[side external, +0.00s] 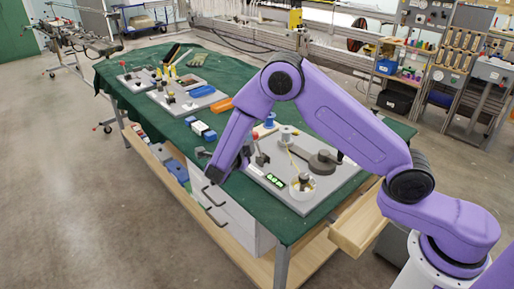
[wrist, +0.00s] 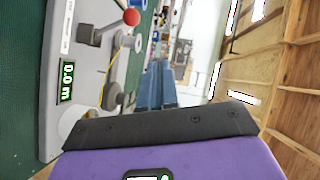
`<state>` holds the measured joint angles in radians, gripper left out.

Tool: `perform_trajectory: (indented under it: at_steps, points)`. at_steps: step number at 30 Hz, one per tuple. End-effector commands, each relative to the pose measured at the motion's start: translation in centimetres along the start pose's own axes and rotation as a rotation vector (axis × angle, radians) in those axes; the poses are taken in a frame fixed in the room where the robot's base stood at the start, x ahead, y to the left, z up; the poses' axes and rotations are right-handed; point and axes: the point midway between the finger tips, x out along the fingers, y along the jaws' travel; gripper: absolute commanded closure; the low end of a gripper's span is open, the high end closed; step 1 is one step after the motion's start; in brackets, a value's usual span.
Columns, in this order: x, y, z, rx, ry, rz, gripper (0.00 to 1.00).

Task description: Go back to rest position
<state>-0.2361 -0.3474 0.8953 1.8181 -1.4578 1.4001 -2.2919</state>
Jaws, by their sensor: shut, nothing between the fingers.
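My purple arm reaches over the green-covered workbench (side external: 228,97). My dark gripper (side external: 212,178) hangs by the bench's front edge in the side view, beside a grey board, and looks shut and empty. In the wrist view a dark bar and purple housing fill the bottom. The grey board (side external: 326,199) carries a red-knobbed lever, a dark grey round part (side external: 322,161), a yellow thread and a white cup (side external: 302,190). Its green display (wrist: 66,81) reads 0.0 m in the wrist view. The red knob (wrist: 131,17) also shows there.
Blue and white blocks (side external: 201,129), an orange piece (side external: 220,105) and further grey boards lie along the bench. A wooden drawer (side external: 355,226) projects at the right end. Open floor (side external: 90,215) lies left of the bench. Tool shelves stand behind.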

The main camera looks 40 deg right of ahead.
Motion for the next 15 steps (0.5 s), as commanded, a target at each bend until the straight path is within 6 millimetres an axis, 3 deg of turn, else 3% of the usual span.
perform_trajectory:
  at_steps: [5,15]
  points:
    - [-1.0,-0.6,-2.0,0.221,0.015,0.087,1.0]
    - [-5.2,0.0,-10.3,0.992,0.189,0.41,1.0]
